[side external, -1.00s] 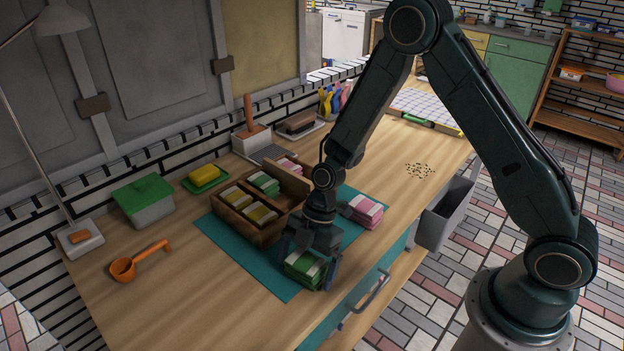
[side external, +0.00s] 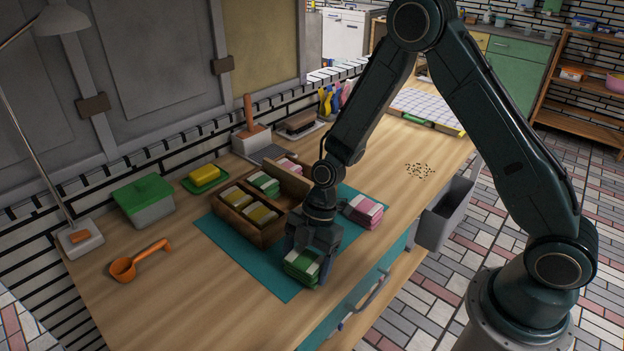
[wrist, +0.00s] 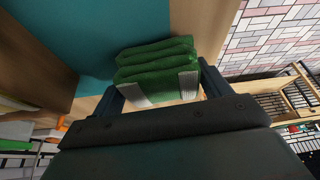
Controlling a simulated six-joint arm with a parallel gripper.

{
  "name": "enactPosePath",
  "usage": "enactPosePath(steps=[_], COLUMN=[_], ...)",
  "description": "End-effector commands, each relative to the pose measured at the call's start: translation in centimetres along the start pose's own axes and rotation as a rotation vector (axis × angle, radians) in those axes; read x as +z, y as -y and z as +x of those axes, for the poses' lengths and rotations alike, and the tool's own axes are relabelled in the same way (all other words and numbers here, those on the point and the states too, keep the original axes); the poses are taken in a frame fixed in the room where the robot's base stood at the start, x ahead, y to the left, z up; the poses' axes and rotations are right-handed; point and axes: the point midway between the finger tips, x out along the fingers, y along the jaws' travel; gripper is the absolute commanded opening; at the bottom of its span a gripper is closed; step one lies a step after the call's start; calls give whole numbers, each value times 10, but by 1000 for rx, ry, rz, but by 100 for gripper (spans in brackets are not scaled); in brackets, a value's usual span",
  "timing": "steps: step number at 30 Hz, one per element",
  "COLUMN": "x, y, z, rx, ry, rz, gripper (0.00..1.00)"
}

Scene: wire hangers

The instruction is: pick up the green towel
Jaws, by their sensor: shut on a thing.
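A green towel (side external: 299,269), folded in a stack with a pale band, is at the front of the teal mat (side external: 265,277). My gripper (side external: 310,262) is over it, pointing down, with its fingers on either side of the towel. In the wrist view the green towel (wrist: 157,62) shows its folded layers between the two fingers of my gripper (wrist: 160,92). The jaws are shut on it. I cannot tell whether its underside is touching the mat.
A wooden divided box (side external: 262,212) with rolled yellow, green and pink towels stands behind my gripper. A pink towel stack (side external: 363,211) lies to the right. An orange ladle (side external: 137,262), a green-lidded box (side external: 146,201) and a yellow sponge (side external: 204,174) are on the left.

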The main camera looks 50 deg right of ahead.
Motion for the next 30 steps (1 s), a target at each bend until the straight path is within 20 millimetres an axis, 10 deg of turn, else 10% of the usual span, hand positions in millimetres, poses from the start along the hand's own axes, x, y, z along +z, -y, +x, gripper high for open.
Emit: enactPosePath(steps=[30], x=[-63], y=[-1], z=[-153], rx=[5], ry=[0], rz=[-2], gripper=[55])
